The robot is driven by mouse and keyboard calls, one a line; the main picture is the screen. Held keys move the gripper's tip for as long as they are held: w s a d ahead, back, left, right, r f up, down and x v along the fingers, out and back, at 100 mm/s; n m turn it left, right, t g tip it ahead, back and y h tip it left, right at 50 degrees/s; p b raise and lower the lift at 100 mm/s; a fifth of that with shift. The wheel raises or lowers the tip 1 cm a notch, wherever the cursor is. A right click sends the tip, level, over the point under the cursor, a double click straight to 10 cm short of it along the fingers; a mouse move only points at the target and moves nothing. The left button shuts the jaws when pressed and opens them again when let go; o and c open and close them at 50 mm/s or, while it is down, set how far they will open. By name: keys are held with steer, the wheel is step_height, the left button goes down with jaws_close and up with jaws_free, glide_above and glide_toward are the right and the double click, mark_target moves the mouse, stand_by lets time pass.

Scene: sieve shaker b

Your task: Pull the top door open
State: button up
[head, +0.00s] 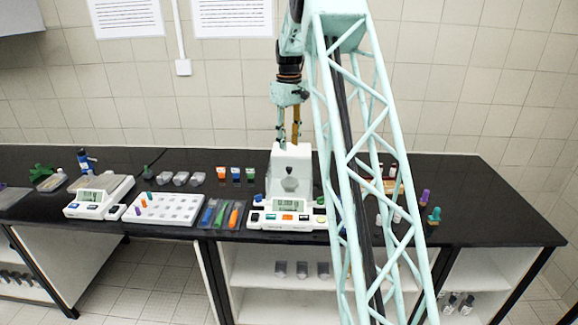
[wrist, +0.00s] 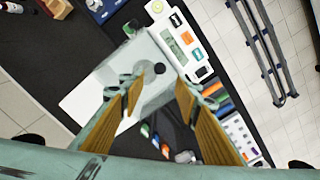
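The white sieve shaker (head: 291,160) stands upright on the black bench, with a sloping control panel and small screen at its front. My gripper (head: 289,138) is above the shaker, pointing down. Its two tan-padded fingers (wrist: 160,82) are apart with nothing between them. No opened door is visible; contact cannot be told.
A white rack (head: 165,208), a tray of coloured tools (head: 221,214) and a balance (head: 98,196) stand left of the shaker. Small coloured containers (head: 235,174) sit behind the tools. My lattice arm link hides part of the bench to the right.

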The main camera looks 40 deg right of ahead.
mark_target(289, 168)
steer(key=shift+f+p, duration=0.3)
steer(key=shift+f, duration=5.25)
jaws_close()
